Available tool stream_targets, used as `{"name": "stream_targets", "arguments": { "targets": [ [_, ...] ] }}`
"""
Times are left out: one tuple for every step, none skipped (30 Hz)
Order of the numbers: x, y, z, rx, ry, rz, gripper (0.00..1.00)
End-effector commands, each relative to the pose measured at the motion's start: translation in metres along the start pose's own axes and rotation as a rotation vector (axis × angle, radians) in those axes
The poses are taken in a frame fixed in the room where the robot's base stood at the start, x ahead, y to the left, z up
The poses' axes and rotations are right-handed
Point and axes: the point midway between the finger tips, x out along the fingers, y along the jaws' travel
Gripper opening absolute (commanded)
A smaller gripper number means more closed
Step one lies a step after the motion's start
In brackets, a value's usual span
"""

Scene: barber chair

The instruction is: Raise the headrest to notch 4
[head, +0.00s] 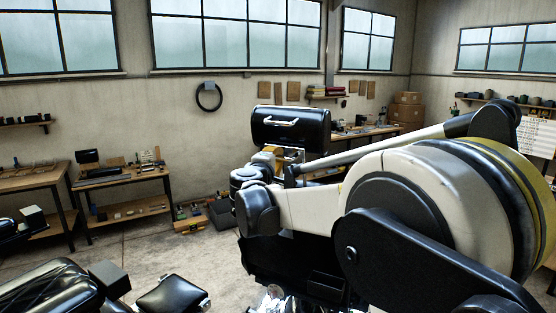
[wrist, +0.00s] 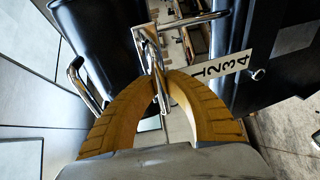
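The headrest (head: 290,128) is a black padded block with a chrome handle (head: 281,122) on its face, in the middle of the head view. In the wrist view the handle (wrist: 82,83) shows at left on a black pad (wrist: 100,35). A pale notch plate (wrist: 212,68) marked 1 2 3 4 stands just beyond my fingers, with a small knob (wrist: 258,74) past the 4. My gripper (wrist: 160,80) has its yellow fingertips close together around a thin chrome bar (wrist: 152,50). In the head view my gripper (head: 268,156) is just below the headrest, partly hidden by my arm.
A black padded part (wrist: 285,50) lies close to the plate at right. Black chair parts (head: 50,290) and a footrest pad (head: 172,295) fill the lower left. Workbenches (head: 122,180) line the back wall. Open floor (head: 145,248) lies left of my arm.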

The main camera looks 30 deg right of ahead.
Motion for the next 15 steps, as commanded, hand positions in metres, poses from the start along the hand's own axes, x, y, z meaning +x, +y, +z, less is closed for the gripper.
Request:
{"name": "stream_targets", "arguments": {
  "targets": [
    [0.0,0.0,-0.001,-0.001,0.002,0.0,0.26],
    [0.0,0.0,-0.001,0.0,0.002,0.0,0.35],
    [0.0,0.0,-0.001,0.0,0.001,0.0,0.36],
    [0.0,0.0,-0.001,0.0,0.001,0.0,0.36],
    [0.0,0.0,-0.001,0.0,0.001,0.0,0.36],
    [0.0,0.0,0.0,0.0,0.001,0.0,0.36],
    [0.0,0.0,0.0,0.0,0.001,0.0,0.36],
    [0.0,0.0,0.0,0.0,0.001,0.0,0.36],
    [0.0,0.0,0.0,0.0,0.0,0.0,0.36],
    [0.0,0.0,0.0,0.0,0.0,0.0,0.36],
    [-0.001,0.0,0.0,0.0,0.0,0.0,0.36],
    [-0.002,0.0,0.0,0.0,0.001,0.0,0.36],
    [-0.004,0.0,-0.001,0.0,0.001,0.0,0.36],
    [-0.007,0.0,-0.001,0.0,0.001,0.0,0.36],
    [-0.012,0.0,-0.001,0.0,0.002,0.0,0.36]
  ]
}}
